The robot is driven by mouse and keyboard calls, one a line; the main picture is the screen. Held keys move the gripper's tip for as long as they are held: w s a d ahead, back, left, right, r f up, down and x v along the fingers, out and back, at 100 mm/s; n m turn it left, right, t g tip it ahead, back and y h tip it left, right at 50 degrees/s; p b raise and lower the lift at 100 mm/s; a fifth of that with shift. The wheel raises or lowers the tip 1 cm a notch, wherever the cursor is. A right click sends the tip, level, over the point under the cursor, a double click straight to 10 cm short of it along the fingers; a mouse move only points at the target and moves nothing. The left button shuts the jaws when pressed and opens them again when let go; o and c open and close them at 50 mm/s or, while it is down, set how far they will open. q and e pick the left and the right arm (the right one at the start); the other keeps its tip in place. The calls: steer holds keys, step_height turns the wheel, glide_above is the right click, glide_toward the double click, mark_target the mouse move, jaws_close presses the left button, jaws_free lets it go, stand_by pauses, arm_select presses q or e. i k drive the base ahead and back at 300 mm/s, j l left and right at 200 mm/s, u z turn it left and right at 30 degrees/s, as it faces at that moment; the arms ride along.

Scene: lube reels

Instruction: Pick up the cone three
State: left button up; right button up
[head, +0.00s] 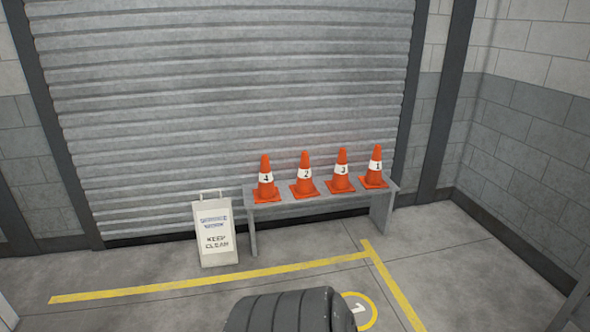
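Cone three (341,172) is orange with a white band marked 3. It stands upright on a low grey bench (318,203) in front of the shutter, third from the left in a row of cones. To its left is the cone marked 2 (305,177), and to its right is the cone marked 1 (375,169). The leftmost cone (265,181) seems to read 4. Neither of my grippers shows in the head view, and nothing is touching cone three.
A white "keep clean" sign (215,234) stands left of the bench. A ribbed grey shutter (230,90) is behind. Yellow floor lines (215,278) cross the open concrete. A dark ridged rounded shape is at the bottom edge; I cannot tell what it is.

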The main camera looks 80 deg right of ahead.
mark_target(339, 183)
steer(key=z, duration=3.1)
